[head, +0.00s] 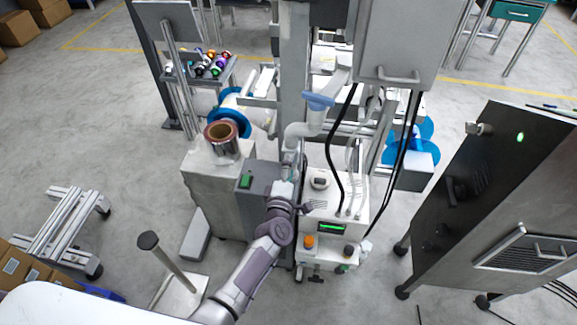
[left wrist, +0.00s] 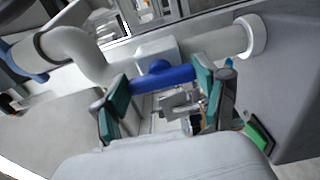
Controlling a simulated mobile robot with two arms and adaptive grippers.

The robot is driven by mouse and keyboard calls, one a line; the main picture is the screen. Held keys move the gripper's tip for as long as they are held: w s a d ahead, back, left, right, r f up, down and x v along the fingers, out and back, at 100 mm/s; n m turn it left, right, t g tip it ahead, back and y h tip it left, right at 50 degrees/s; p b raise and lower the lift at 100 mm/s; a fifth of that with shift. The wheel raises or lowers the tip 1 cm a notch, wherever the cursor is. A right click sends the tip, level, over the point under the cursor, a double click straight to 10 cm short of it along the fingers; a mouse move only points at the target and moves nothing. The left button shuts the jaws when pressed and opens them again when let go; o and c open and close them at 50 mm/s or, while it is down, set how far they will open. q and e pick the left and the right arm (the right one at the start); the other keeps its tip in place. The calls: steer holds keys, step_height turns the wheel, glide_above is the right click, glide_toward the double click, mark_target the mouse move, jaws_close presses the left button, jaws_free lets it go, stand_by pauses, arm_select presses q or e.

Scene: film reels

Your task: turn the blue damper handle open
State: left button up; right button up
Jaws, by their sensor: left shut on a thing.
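The blue damper handle (left wrist: 165,77) shows in the left wrist view as a short blue bar in front of the white duct pipe (left wrist: 215,45). My left gripper (left wrist: 160,88) has its green finger pads at the two ends of the bar, shut on it. In the head view my left gripper (head: 286,180) reaches up to the pipework beside the grey box, and the handle is hidden there. My right gripper is in neither view.
A grey box with a green button (head: 246,181) stands just left of my gripper. A white control unit (head: 325,238) stands right, with black cables above it. A metal can (head: 222,139) sits on the left cabinet. A dark cabinet (head: 480,190) stands far right.

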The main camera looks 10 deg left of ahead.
arm_select(q)
steer(key=shift+f, duration=0.1)
steer(key=o, duration=1.2)
steer(key=shift+c, duration=0.2)
steer(key=shift+s, duration=0.1)
steer(key=s, duration=1.2)
